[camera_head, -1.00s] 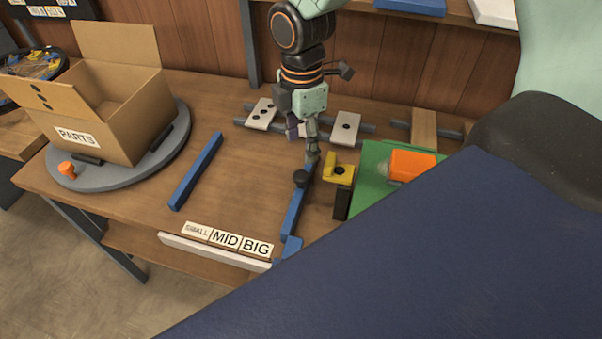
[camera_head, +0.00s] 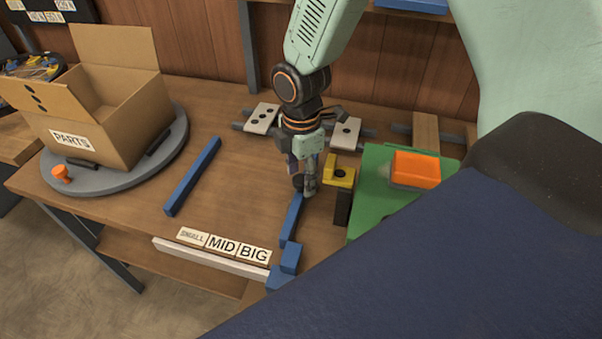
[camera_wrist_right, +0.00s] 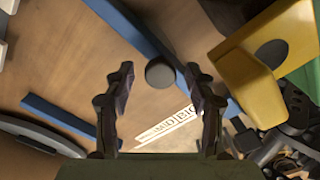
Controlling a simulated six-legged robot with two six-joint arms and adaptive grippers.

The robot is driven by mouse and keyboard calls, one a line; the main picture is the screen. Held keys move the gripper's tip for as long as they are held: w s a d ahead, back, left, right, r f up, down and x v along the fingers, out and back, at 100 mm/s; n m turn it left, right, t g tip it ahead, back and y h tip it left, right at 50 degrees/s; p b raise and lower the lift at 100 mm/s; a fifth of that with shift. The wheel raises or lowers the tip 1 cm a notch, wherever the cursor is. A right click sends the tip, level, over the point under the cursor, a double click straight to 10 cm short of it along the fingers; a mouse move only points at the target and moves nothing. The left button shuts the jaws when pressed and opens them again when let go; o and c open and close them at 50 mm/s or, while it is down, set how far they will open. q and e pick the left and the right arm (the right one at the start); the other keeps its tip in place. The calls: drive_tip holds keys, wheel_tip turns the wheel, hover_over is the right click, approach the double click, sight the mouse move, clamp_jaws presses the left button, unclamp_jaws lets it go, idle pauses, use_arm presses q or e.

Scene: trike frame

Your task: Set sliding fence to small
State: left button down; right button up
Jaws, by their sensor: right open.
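The sliding fence is a blue bar (camera_head: 291,218) with a blue foot (camera_head: 290,258) at its front end, just right of the BIG label (camera_head: 254,254). The SMALL (camera_head: 192,236) and MID (camera_head: 222,244) labels lie to its left on the front edge. My right gripper (camera_head: 305,188) is down over the fence's back end. In the right wrist view the open fingers (camera_wrist_right: 160,95) stand either side of a round dark knob (camera_wrist_right: 160,74), with gaps on both sides; nothing is held. My left gripper is not in view.
A second blue bar (camera_head: 193,177) lies to the left. A yellow block (camera_head: 340,177) on a dark post stands close right of my gripper, near a green board (camera_head: 372,205) with an orange piece (camera_head: 415,169). The tabletop between the blue bars is clear.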

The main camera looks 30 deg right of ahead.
drive_tip(key=shift+s+a+r, duration=0.1)
drive_tip(key=shift+r, duration=0.05)
drive_tip(key=c, duration=0.3)
clamp_jaws()
idle(0.3)
